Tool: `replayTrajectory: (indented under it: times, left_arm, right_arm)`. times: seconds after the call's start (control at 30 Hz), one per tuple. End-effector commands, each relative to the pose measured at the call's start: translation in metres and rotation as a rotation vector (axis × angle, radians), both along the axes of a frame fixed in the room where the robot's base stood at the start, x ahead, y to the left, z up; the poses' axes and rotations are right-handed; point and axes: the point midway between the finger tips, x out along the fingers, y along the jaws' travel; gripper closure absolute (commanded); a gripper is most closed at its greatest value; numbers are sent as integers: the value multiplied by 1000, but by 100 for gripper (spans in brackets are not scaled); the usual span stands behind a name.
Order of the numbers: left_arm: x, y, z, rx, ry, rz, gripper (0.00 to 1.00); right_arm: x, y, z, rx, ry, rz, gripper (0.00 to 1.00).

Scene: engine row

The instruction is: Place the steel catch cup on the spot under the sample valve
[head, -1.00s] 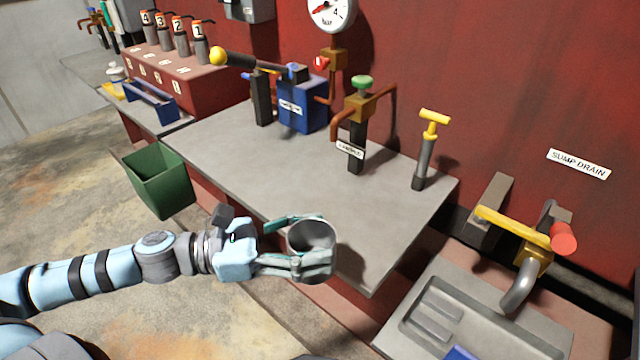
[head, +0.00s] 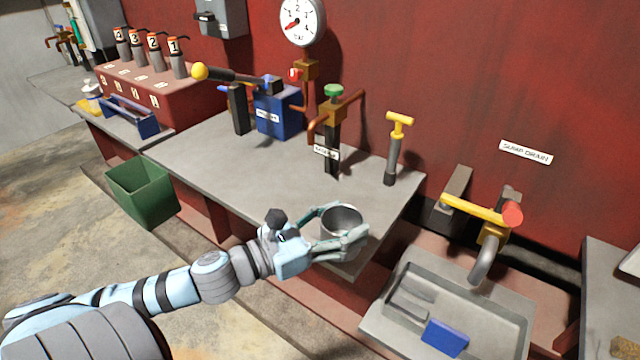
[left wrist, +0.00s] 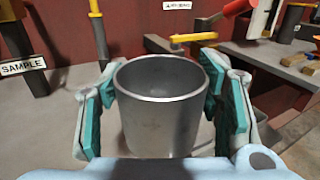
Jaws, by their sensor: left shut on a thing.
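The steel catch cup (head: 343,222) is upright between the fingers of my left gripper (head: 338,236), which is shut on it. In the head view it is over the front right part of the grey bench (head: 215,160). The left wrist view shows the cup (left wrist: 160,105) with its open rim up and a teal-padded finger against each side. The sample valve (head: 333,108), with a green knob, brown pipe and "SAMPLE" label (head: 326,151), stands at the bench's back, behind and slightly left of the cup. The spot under it cannot be made out. My right gripper is not in view.
A yellow T-handle (head: 398,130) stands right of the valve. A blue pump box (head: 277,112) with a yellow-tipped lever is left of it. A sump sink (head: 400,340) lies to the right, a green bin (head: 143,190) to the left. The bench middle is clear.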

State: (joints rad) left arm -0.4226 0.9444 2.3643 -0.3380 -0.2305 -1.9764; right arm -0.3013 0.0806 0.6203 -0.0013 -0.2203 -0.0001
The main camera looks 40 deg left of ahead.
Motion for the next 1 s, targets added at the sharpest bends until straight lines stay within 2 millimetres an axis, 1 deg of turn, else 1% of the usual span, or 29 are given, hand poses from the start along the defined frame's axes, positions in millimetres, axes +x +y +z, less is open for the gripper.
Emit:
replayTrajectory:
  times: [0.03,0.13,0.2,0.3,0.4,0.47,0.57,0.8,0.9,1.0]
  left_arm:
    - [5,12,5,-14,3,102,81]
    - [9,44,2,-13,7,336,81]
    - [6,65,-1,-10,9,493,81]
    - [-4,90,-6,-6,9,681,81]
    - [-12,106,-11,0,7,793,81]
    - [-8,112,-12,2,3,819,81]
    - [17,123,-12,4,-1,825,81]
    - [103,162,-15,1,-1,825,81]
    - [131,174,-15,0,2,824,81]
    - [146,180,-15,1,2,822,81]
  right_arm:
    - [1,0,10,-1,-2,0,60]
    - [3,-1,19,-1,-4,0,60]
    - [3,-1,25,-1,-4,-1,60]
    - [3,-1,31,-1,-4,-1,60]
    - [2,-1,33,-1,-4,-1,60]
    - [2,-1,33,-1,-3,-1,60]
    - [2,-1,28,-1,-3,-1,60]
    - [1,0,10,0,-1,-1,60]
    - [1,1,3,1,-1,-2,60]
    - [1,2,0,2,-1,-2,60]
